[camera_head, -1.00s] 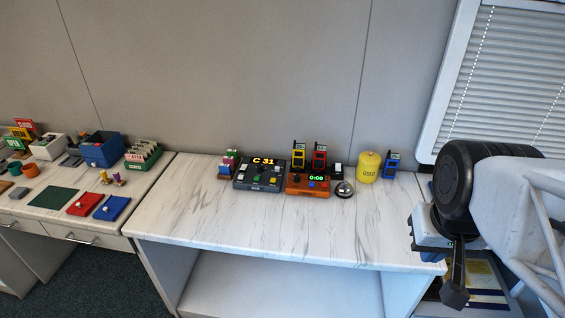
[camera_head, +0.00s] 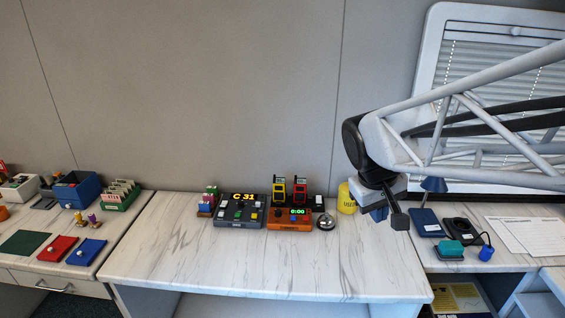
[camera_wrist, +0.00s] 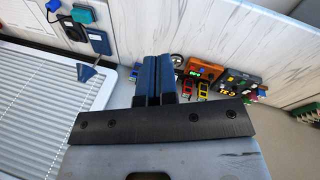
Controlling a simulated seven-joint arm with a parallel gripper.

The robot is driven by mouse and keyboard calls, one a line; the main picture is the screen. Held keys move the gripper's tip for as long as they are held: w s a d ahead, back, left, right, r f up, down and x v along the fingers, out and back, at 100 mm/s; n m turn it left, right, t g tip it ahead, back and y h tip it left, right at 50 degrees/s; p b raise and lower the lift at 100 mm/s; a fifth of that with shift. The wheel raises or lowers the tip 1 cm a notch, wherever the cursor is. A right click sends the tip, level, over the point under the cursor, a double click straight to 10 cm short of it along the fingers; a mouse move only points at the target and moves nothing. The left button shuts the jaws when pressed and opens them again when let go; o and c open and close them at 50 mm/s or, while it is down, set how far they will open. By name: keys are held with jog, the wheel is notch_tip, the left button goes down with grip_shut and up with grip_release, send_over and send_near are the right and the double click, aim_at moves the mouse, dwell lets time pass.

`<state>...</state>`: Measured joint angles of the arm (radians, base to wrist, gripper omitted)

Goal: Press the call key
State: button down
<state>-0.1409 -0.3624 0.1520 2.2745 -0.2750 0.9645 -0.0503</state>
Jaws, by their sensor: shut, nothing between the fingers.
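A grey console (camera_head: 240,211) with several coloured keys and a display reading "C 31" stands at the back of the marble-topped table. Which of its keys is the call key I cannot tell at this size. The console also shows at the right of the wrist view (camera_wrist: 242,84). My gripper (camera_head: 398,218) hangs over the right end of the table, well to the right of the console and apart from it. In the wrist view its blue fingers (camera_wrist: 160,80) are together and hold nothing.
An orange timer box (camera_head: 290,219) reading 0:00 stands beside the console, with yellow and red radios (camera_head: 279,192) behind. A silver bell (camera_head: 325,222) and a yellow canister (camera_head: 346,200) stand between it and my arm. The table's front (camera_head: 270,270) is clear.

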jog(key=w+a+f+n+h, duration=0.1)
jog(key=w+a+n, duration=0.15)
jog(key=w, duration=0.35)
jog(key=w+a+f+n+h, duration=0.1)
jog(key=w+a, duration=0.2)
jog(key=w, duration=0.4)
jog(key=n+t+h, duration=0.3)
jog(key=n+t, duration=0.1)
jog(key=n, duration=0.5)
send_over(254, 216)
notch_tip(254, 216, down, 20)
jog(key=shift+w+r, duration=0.1)
jog(key=shift+r, duration=0.05)
jog(key=shift+f, duration=4.4)
